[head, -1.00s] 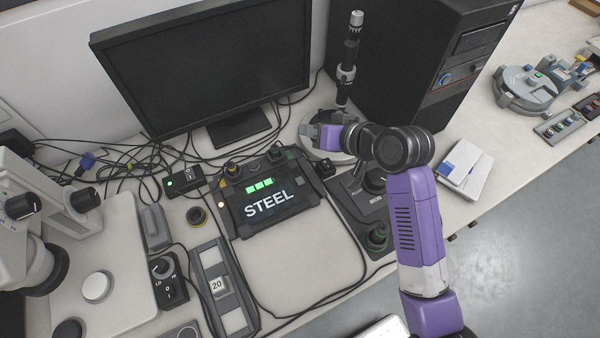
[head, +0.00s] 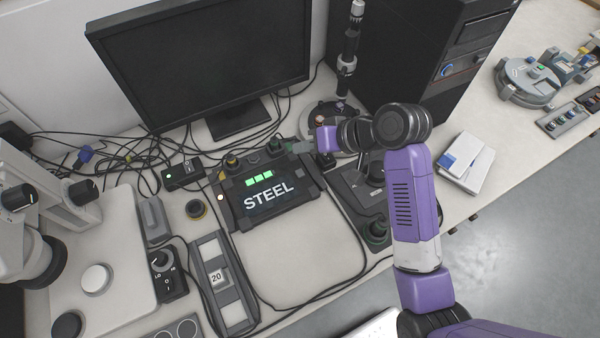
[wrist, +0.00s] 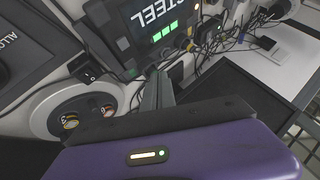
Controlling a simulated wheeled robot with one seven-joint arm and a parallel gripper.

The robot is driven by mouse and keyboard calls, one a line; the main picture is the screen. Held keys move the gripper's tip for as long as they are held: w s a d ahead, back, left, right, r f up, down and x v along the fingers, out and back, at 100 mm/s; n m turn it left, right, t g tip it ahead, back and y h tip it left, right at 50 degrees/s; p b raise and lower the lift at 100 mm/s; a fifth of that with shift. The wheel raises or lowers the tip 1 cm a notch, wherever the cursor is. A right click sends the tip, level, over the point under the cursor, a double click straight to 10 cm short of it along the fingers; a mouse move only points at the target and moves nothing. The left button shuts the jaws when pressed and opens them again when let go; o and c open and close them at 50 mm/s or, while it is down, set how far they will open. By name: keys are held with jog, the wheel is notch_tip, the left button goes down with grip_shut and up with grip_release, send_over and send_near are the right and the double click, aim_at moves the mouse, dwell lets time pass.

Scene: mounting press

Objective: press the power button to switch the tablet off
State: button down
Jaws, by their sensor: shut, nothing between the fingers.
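The tablet (head: 290,205) lies on the bench in a dark rugged case. Its screen is lit, with the word STEEL and green bars; it also shows upside down in the wrist view (wrist: 128,28). A small light (head: 220,198) glows at its left edge. I cannot clearly tell which part is the power button. My gripper (head: 296,147) is shut and empty by the tablet's far right corner. In the wrist view its fingers (wrist: 157,88) point toward the case's far edge. I cannot tell if they touch it.
A monitor (head: 200,60) stands behind the tablet, with loose cables around its base. A round base with a black upright (head: 349,50) and a control box (head: 350,185) stand to the right. A small switch box (head: 183,176) lies left. Bare bench lies in front of the tablet.

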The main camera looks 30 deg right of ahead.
jog(key=b, duration=0.6)
send_over(304, 174)
notch_tip(304, 174, down, 6)
jog(key=shift+f, duration=0.9)
jog(key=shift+f, duration=0.1)
dwell(0.9)
jog(key=shift+f, duration=0.3)
jog(key=shift+f+b, duration=0.3)
jog(key=shift+f, duration=0.1)
dwell(0.6)
jog(key=shift+r, duration=0.1)
jog(key=shift+r+p, duration=0.7)
jog(key=shift+p, duration=0.3)
jog(key=shift+r, duration=0.1)
